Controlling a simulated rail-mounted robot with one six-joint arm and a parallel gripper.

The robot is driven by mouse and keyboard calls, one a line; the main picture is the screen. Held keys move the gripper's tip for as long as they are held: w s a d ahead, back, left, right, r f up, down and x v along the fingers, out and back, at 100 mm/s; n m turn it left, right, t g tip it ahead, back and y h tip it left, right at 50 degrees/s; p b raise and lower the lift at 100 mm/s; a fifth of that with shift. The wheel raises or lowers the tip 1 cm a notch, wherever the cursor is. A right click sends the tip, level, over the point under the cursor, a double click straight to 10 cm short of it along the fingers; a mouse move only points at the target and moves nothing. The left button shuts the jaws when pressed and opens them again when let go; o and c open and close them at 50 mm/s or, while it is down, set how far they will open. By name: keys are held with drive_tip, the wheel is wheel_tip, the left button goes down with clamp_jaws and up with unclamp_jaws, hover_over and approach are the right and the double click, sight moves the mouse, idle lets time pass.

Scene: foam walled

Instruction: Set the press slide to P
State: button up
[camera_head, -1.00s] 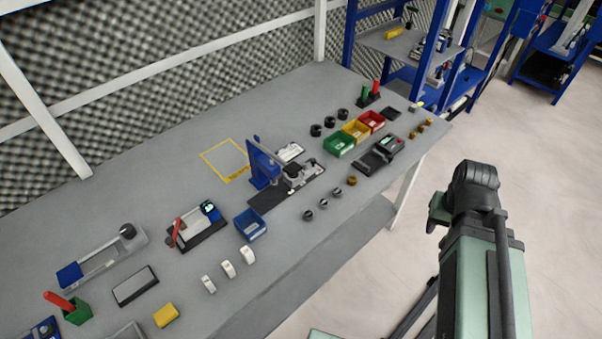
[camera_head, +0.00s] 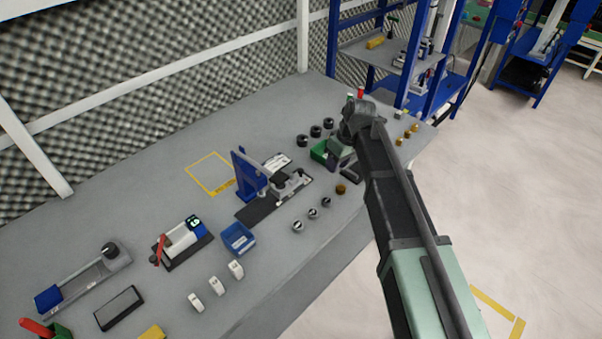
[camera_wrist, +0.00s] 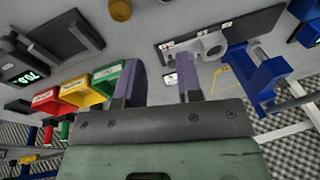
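The blue press (camera_head: 248,178) stands on the bench with a black base plate (camera_head: 257,208). A grey slide piece (camera_head: 290,186) sits on the plate to the right of the press. In the wrist view the blue press (camera_wrist: 258,76), the grey slide piece (camera_wrist: 211,44) and the black plate (camera_wrist: 255,25) show at upper right. Small white marks on the plate are too small to read. My gripper (camera_wrist: 159,75) is open, with nothing between its two fingers. It is above the bench, to the right of the press in the head view, where its fingers are not clear.
Green (camera_wrist: 106,77), yellow (camera_wrist: 82,92) and red (camera_wrist: 50,98) bins stand near my gripper. A device with a lit display (camera_wrist: 25,75) is at left. Dark round knobs (camera_head: 312,214) lie in front of the press.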

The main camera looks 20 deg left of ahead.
sight(302, 169)
drive_tip(key=w+a+n+y, duration=0.1)
drive_tip(key=w+a+n, duration=0.5)
drive_tip(key=a+n, duration=0.1)
drive_tip(key=a+f+n+b, duration=0.1)
drive_tip(key=f+b, duration=0.2)
drive_tip(key=s+a+f+n+b, duration=0.1)
drive_tip(key=f+b, duration=0.2)
drive_tip(key=a+f+n+b, duration=0.1)
drive_tip(key=a+f+b, duration=0.1)
drive_tip(key=f+b, duration=0.1)
drive_tip(key=shift+s+f+g+y+b, duration=0.3)
drive_tip(key=shift+y+b, duration=0.1)
drive_tip(key=shift+b, duration=0.2)
drive_tip(key=shift+a+r, duration=0.1)
drive_tip(key=shift+r, duration=0.05)
clamp_jaws()
